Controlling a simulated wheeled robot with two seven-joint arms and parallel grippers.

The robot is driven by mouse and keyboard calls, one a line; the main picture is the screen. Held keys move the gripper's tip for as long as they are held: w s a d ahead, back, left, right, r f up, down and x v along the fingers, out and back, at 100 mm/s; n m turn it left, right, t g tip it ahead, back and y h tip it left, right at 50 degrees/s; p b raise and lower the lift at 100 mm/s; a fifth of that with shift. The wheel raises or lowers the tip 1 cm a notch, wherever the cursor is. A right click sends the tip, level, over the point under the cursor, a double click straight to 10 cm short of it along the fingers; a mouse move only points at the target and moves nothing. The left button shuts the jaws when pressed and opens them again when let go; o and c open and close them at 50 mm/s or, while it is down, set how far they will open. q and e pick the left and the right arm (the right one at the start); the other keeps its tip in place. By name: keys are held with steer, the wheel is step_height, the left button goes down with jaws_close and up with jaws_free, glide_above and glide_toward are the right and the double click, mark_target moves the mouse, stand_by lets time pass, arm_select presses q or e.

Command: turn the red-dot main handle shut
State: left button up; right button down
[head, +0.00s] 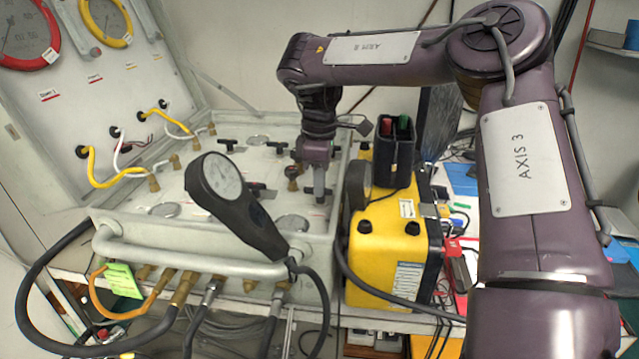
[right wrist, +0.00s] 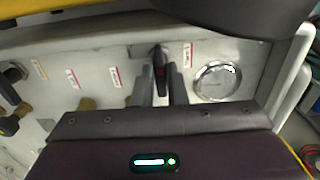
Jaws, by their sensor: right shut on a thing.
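The air panel (head: 190,195) is a pale grey open case with dark handles, brass fittings and round gauges. My right gripper (head: 319,190) reaches down onto the panel's right part in the head view. In the right wrist view, my right gripper (right wrist: 161,92) has its two grey fingers on either side of a dark handle (right wrist: 159,72) with a small red mark, and is shut on it. In the head view that handle is hidden by the gripper. My left gripper is not in view.
A yellow box (head: 385,262) with a black holder (head: 395,155) stands close to the panel's right. A thick grey rail (head: 180,252) runs along the panel's front.

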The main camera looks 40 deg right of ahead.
stand_by(0.5)
steer(key=c, duration=1.5)
jaws_free()
steer(key=shift+o, duration=0.2)
steer(key=shift+r, duration=0.1)
step_height(320, 180, up, 6)
steer(key=shift+r+p, duration=0.25)
steer(key=shift+p, duration=0.3)
steer(key=shift+r, duration=0.55)
